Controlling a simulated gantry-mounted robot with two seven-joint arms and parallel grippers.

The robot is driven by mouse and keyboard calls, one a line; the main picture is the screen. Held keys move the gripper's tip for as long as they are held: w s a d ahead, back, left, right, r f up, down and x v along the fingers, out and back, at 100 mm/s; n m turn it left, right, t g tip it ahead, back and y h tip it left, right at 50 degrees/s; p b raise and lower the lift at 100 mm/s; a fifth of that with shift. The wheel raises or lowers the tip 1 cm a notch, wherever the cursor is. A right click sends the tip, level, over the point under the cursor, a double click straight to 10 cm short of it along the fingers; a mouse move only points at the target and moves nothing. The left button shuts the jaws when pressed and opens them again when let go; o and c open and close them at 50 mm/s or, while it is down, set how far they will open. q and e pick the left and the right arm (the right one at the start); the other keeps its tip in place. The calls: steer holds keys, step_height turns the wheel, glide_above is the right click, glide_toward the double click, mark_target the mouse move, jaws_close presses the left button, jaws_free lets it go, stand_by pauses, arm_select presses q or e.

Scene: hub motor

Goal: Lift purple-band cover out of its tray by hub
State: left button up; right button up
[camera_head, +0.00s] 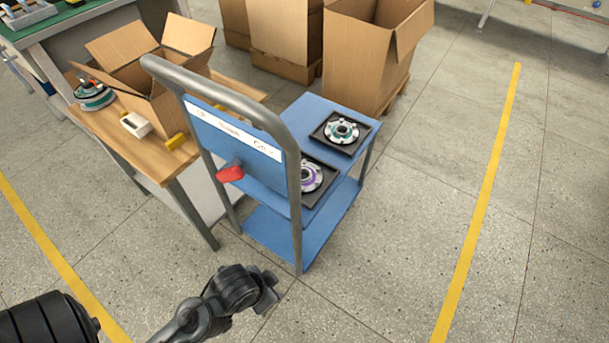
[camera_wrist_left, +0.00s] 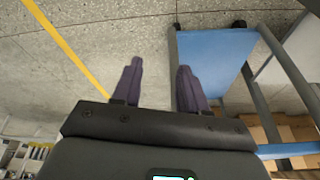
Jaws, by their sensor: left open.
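The purple-band cover (camera_head: 309,177) lies in a black tray (camera_head: 327,183) on the top of the blue cart (camera_head: 299,118). Its left part is hidden behind the cart's upright handle panel. A similar cover with a teal band (camera_head: 341,131) lies in a second black tray (camera_head: 355,149) behind it. My left gripper (camera_head: 268,291) is in front of the cart, well apart from the covers. In the left wrist view its two fingers (camera_wrist_left: 159,82) are apart, with only floor between them. My right gripper is not in view.
A wooden table (camera_head: 172,165) with a box and a hub part is at the left. Cardboard boxes (camera_head: 355,55) stand behind. Floor at the right is clear.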

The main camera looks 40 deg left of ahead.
arm_select(q)
steer(key=shift+d, duration=0.2)
steer(key=shift+o, duration=0.3)
steer(key=shift+a, duration=0.15)
steer(key=shift+o, duration=1.2)
steer(key=shift+a, duration=0.1)
